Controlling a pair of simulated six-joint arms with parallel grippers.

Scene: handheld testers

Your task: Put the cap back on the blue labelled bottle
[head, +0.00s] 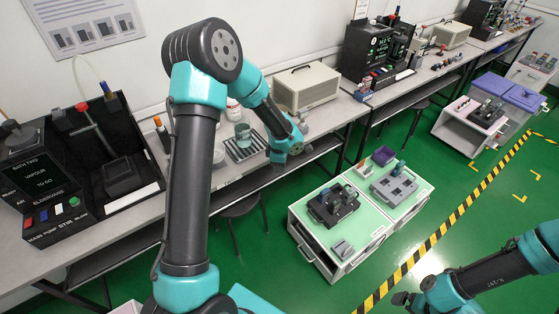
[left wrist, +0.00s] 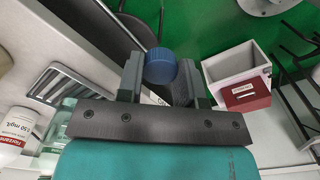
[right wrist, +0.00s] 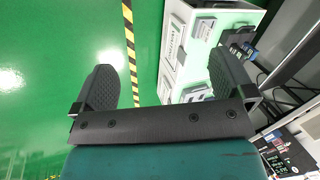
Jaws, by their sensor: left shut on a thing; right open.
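In the left wrist view a round blue ribbed cap (left wrist: 160,66) sits between the fingers of my left gripper (left wrist: 160,80), which is shut on it. What lies under the cap is hidden by the gripper. In the head view my left arm reaches over the bench; its fingers and the cap are too small to make out there. I cannot pick out a blue labelled bottle in any view. My right gripper (right wrist: 165,85) is open and empty over the green floor; it shows at the lower right in the head view (head: 408,299).
A white bottle with a red label (left wrist: 17,133) and a slatted drying tray (head: 245,148) with a glass beaker (head: 243,131) are near my left arm. A white bin with a red label (left wrist: 225,67) is close to my left gripper.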

